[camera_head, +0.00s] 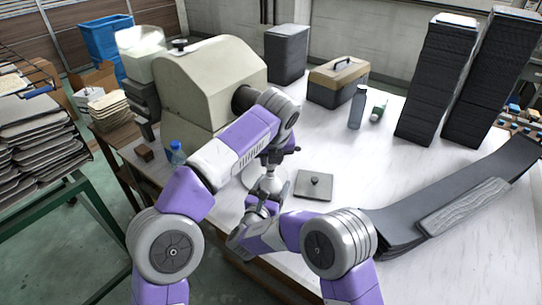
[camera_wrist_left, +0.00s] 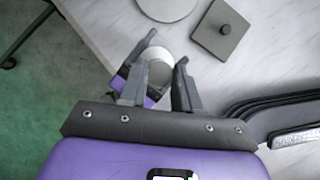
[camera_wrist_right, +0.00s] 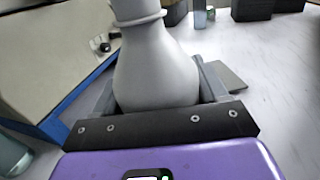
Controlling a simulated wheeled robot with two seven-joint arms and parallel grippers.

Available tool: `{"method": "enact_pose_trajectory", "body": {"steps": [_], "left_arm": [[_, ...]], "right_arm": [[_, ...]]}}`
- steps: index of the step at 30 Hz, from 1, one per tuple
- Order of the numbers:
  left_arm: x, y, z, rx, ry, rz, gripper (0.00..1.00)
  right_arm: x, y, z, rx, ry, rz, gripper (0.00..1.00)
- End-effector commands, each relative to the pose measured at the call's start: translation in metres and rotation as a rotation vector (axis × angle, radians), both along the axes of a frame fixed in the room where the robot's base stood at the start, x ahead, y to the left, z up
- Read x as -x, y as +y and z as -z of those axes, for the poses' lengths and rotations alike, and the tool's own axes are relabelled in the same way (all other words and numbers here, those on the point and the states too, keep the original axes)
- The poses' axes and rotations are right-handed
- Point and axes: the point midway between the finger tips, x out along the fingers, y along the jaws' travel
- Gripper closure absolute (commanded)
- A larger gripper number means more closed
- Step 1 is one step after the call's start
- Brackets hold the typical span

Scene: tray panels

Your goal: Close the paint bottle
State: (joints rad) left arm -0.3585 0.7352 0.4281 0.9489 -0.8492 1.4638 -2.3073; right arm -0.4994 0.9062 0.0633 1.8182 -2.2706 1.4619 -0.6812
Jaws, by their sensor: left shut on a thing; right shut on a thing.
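The paint bottle (camera_wrist_right: 155,75) is pale grey, with a round body and a ringed neck. It stands upright between the fingers of my right gripper (camera_wrist_right: 158,92), which is shut on its body. In the head view the bottle (camera_head: 268,184) shows small between my two arms. My left gripper (camera_wrist_left: 165,58) is above the bottle and shut on a pale round piece (camera_wrist_left: 160,72), which looks like the cap at the bottle's top. The top of the bottle is cut off in the right wrist view, so I cannot tell how the cap sits on the neck.
A square grey plate with a knob (camera_head: 314,187) lies right of the bottle. A pale round disc (camera_wrist_left: 167,6) lies on the white table. Curved dark panels (camera_head: 400,222) lie at right.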

Motion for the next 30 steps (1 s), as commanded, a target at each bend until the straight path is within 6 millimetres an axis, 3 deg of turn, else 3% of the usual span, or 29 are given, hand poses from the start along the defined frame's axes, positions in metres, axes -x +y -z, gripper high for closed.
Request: {"method": "enact_pose_trajectory", "body": {"steps": [6, 30], "left_arm": [[0.0, 0.001, 0.013, -0.001, 0.002, 0.001, 0.96], [0.0, 0.001, 0.018, 0.0, 0.001, 0.002, 0.96]], "right_arm": [[0.0, 0.0, 0.0, -0.001, -0.001, 0.0, 0.83], [0.0, 0.0, -0.001, 0.0, -0.002, 0.0, 0.83]]}}
